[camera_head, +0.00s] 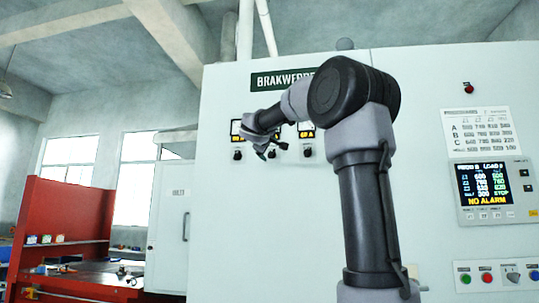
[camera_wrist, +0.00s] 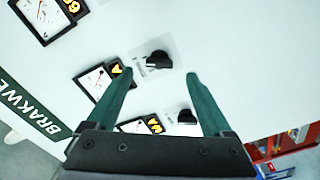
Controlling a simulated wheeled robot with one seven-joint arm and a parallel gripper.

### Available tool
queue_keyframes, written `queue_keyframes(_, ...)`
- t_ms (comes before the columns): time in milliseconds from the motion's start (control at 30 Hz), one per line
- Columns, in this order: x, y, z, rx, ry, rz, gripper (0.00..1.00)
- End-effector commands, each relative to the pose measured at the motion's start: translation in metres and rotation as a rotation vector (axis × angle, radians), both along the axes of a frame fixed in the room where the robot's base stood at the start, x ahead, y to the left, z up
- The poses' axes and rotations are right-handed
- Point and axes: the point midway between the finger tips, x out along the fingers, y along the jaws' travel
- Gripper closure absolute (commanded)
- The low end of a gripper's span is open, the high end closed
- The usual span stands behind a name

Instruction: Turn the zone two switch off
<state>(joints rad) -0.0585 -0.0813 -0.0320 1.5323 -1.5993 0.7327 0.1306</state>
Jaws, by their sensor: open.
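Three black rotary switches sit in a row on the pale oven panel, each below a gauge. In the head view the left switch (camera_head: 238,155) and right switch (camera_head: 308,152) show; my gripper (camera_head: 264,150) largely covers the middle one. In the wrist view the middle switch (camera_wrist: 158,60) is just beyond and between my green fingertips (camera_wrist: 160,77). The left switch (camera_wrist: 187,117) shows lower, partly near the right finger. My gripper is open and empty, with no clear contact. Zone labels are too small to read.
Gauges with yellow readouts, such as the middle gauge (camera_wrist: 97,80), stand beside the switches. At right are a display panel (camera_head: 485,190) reading NO ALARM and a row of buttons (camera_head: 487,278). A red workbench (camera_head: 60,215) stands at left.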

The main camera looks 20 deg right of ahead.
Motion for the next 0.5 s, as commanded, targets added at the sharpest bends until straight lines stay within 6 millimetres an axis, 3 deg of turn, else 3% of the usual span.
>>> queue_keyframes(233, 0.035, -0.024, -0.001, 0.001, 0.001, 0.0, 0.15)
queue_keyframes(500, 0.047, -0.032, 0.0, 0.002, 0.001, 0.0, 0.15)
